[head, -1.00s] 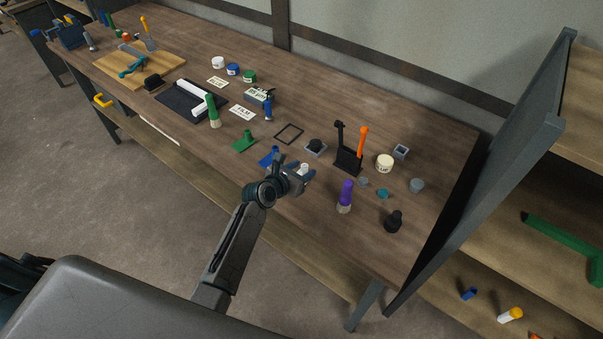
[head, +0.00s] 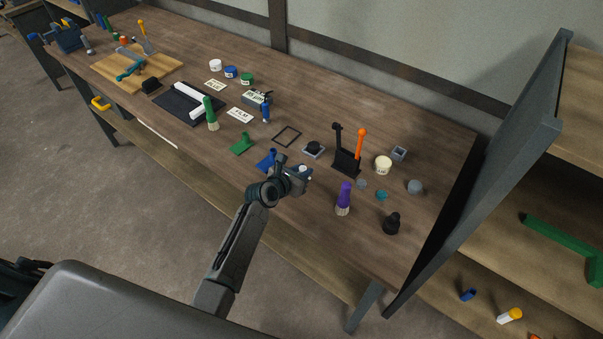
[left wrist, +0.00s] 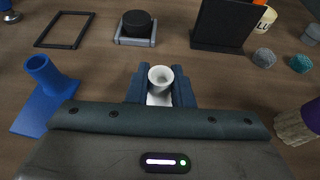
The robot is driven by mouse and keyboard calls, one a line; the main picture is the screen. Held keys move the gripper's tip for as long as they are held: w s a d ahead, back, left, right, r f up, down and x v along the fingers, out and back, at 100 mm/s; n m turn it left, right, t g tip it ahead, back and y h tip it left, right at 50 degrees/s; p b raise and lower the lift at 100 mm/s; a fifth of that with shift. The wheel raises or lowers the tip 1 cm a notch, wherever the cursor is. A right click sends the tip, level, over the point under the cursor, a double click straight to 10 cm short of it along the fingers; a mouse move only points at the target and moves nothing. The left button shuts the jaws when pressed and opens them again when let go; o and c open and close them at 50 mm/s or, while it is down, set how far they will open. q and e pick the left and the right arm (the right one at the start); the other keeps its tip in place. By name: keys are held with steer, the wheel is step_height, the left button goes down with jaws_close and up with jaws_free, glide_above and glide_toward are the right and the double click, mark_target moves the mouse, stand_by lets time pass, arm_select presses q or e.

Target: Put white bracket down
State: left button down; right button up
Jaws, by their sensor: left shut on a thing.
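The white bracket (left wrist: 160,80) is between the fingers of my left gripper (left wrist: 160,92), seen in the left wrist view. Its round hollow tube end faces up; its lower part is mostly hidden by the fingers and gripper body. In the head view only a small white bit of it shows at my left gripper (head: 301,176), low over the front part of the wooden workbench (head: 320,210). I cannot tell whether the bracket touches the bench top. My right gripper is not in view.
A blue bracket (left wrist: 45,92) stands close left of the gripper. A black frame (head: 287,136), a grey holder with a black disc (head: 313,150) and a black tool stand (head: 346,162) lie beyond. A purple-topped brush (head: 344,198) stands to the right.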

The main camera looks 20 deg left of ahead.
mark_target(302, 169)
arm_select(q)
steer(key=shift+r, duration=0.65)
step_height(302, 169, up, 2)
steer(key=shift+s+r+b, duration=0.1)
steer(key=shift+s+b, duration=0.05)
steer(key=shift+b, duration=0.2)
steer(key=s+d+b, duration=0.1)
steer(key=s, duration=0.4)
steer(key=s+d+r+b, duration=0.1)
steer(key=s+d, duration=0.1)
steer(key=s, duration=0.3)
steer(key=s+d+b, duration=0.1)
steer(key=s, duration=0.4)
steer(key=shift+d+r, duration=0.15)
steer(key=shift+r, duration=0.1)
steer(key=w+a+r+n+t+y+b, duration=0.1)
steer(key=w+a+r+n+y+b, duration=0.2)
steer(key=a+r, duration=0.3)
step_height(302, 169, up, 4)
steer(key=shift+w+r+n+y+b, duration=0.15)
steer(key=shift+n+y+b, duration=0.25)
steer(key=shift+y, duration=0.3)
